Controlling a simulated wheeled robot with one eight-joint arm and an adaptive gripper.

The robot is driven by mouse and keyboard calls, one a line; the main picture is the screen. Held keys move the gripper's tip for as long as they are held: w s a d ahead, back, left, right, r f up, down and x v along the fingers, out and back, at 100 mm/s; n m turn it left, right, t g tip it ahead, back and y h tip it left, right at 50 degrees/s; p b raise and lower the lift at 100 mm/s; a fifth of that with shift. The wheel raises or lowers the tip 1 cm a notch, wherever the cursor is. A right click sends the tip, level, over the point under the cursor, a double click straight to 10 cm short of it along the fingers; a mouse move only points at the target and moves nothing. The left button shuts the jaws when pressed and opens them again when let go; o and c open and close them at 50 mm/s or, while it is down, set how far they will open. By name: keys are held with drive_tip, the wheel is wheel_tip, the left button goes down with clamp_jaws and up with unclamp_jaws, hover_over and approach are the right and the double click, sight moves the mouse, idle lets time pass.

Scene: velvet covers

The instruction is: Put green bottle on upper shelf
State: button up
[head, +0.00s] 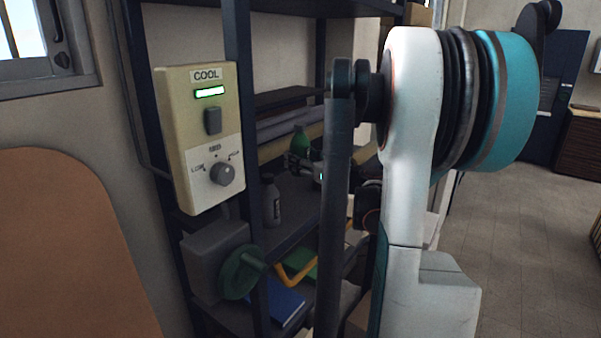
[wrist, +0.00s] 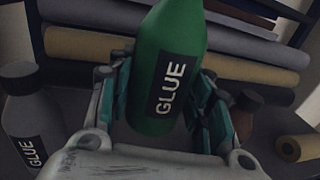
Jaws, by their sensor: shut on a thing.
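The green bottle (wrist: 160,72), with a black GLUE label, stands nearly upright between the fingers of my gripper (wrist: 165,85) in the wrist view. My gripper is shut on it, with one finger on each side. In the head view the green bottle (head: 300,142) shows above my gripper (head: 303,166), in the dark shelf unit. Its base is hidden, so I cannot tell whether it touches the shelf board (head: 296,205). A higher dark board (head: 285,97) shows behind and above it.
A grey GLUE bottle (wrist: 22,110) stands to the left; it also shows in the head view (head: 271,203). A dark bottle (wrist: 244,113) and a yellow roll (wrist: 300,148) are to the right. Long rolls (wrist: 215,65) lie behind. The shelf post (head: 240,60) and control box (head: 200,135) stand left.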

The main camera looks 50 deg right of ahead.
sight(304, 128)
wheel_tip(304, 128, up, 9)
drive_tip(key=shift+r+p, duration=0.15)
drive_tip(key=shift+p, duration=1.05)
